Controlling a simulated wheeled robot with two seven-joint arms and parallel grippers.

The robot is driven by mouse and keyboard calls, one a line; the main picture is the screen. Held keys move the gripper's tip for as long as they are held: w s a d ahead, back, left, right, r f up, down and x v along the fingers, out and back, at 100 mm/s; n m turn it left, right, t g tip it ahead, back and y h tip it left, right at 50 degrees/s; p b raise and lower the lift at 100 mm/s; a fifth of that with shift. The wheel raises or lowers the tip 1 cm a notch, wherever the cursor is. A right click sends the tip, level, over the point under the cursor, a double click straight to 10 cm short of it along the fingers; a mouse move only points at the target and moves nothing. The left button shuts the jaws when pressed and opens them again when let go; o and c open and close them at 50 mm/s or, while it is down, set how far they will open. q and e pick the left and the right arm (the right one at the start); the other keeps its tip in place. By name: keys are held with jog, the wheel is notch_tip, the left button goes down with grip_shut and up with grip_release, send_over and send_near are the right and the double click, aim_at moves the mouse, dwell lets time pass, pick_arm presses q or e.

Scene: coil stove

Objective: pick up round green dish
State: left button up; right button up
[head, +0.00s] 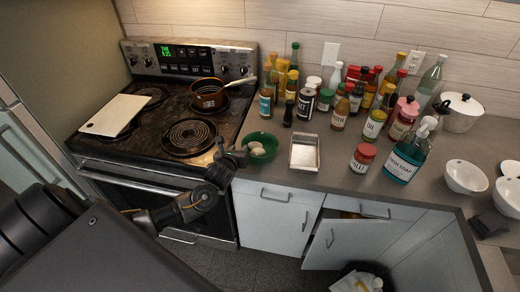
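The round green dish (270,137) sits on the grey counter just right of the stove, near the front edge. Small pale rounded items (257,149) lie in it. My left gripper (232,152) is at the left side of the dish, close to its rim. The fingers are small and dark here, and I cannot tell whether they are apart or closed on the rim. Part of the dish's left side is hidden behind the gripper. My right gripper is not in view.
A metal tray (304,167) stands close right of the dish. Several bottles and jars crowd the counter behind. The coil stove (152,136) on the left holds a brown pan (208,98) and a white board (115,114). A cabinet door (342,246) below hangs open.

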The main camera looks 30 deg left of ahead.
pick_arm(q)
jog(key=shift+w+a+p, duration=0.2)
jog(key=shift+w+p, duration=0.2)
jog(key=shift+w, duration=0.05)
jog(key=p+x, duration=0.1)
jog(key=x, duration=0.2)
jog(key=shift+w+a, duration=0.1)
jog(key=shift+w, duration=0.15)
jog(key=shift+w+a+f, duration=0.1)
jog(key=shift+w+f, duration=0.15)
jog(key=shift+w, duration=0.1)
grip_shut()
